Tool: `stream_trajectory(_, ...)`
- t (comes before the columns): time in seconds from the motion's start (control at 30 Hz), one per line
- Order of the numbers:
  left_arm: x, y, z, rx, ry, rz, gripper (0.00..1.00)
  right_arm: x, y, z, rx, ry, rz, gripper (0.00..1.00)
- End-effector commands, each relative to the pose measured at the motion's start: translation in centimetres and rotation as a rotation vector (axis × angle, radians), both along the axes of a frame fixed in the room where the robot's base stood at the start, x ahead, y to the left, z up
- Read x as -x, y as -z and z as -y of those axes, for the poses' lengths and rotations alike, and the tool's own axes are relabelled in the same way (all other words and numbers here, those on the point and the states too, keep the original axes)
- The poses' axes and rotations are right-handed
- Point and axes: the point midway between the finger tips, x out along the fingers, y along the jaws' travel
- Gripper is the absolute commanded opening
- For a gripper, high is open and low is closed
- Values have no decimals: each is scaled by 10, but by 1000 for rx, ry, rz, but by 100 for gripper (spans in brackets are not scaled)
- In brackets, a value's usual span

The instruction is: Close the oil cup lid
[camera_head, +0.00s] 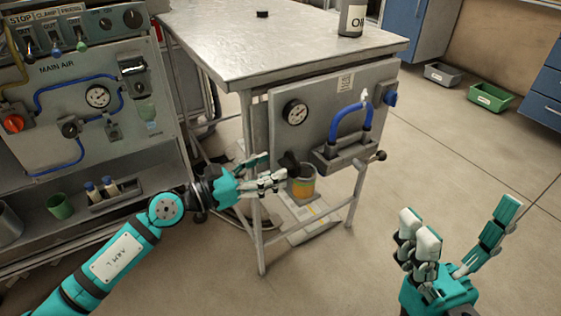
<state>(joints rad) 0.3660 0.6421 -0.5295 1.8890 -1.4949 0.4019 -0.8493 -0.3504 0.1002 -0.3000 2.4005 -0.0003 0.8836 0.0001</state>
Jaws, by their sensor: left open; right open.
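The oil cup (302,187) is a small grey-rimmed cup with amber and green colour on its side, below the gauge panel on the table's front. Its dark lid (289,161) appears tilted up at the cup's upper left, so the lid looks open. My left gripper (274,170) is open, with its fingers pointing right at the cup's left side, close to the lid. I cannot tell whether a fingertip touches the lid or the cup. My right gripper (462,240) is open and empty, well to the right over the floor.
The gauge panel (360,85) carries a blue hose (348,115) and a black-knobbed lever (378,156) right of the cup. A metal table (270,45) with a bottle (352,17) stands above. A main air panel (85,105) fills the left.

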Motion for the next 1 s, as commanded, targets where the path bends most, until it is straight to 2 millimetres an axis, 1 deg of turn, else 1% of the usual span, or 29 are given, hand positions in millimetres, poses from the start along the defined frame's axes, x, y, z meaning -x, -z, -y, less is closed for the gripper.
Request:
stream_trajectory(0.03,-5,-2,8,1,2,2,62,-2,-1,-1,3,0,-10,87)
stream_trajectory(0.1,-11,0,15,2,0,1,62,-4,0,-1,6,1,-18,87)
stream_trajectory(0.23,-18,0,24,1,0,-1,62,-4,1,-1,7,1,-20,87)
stream_trajectory(0.37,-20,0,28,0,1,0,62,-4,1,-1,7,2,-23,87)
stream_trajectory(0.6,-20,0,28,0,0,-1,62,-4,2,-1,8,3,-26,87)
stream_trajectory(1.0,-20,0,28,0,0,-1,9,-4,2,0,8,3,-25,87)
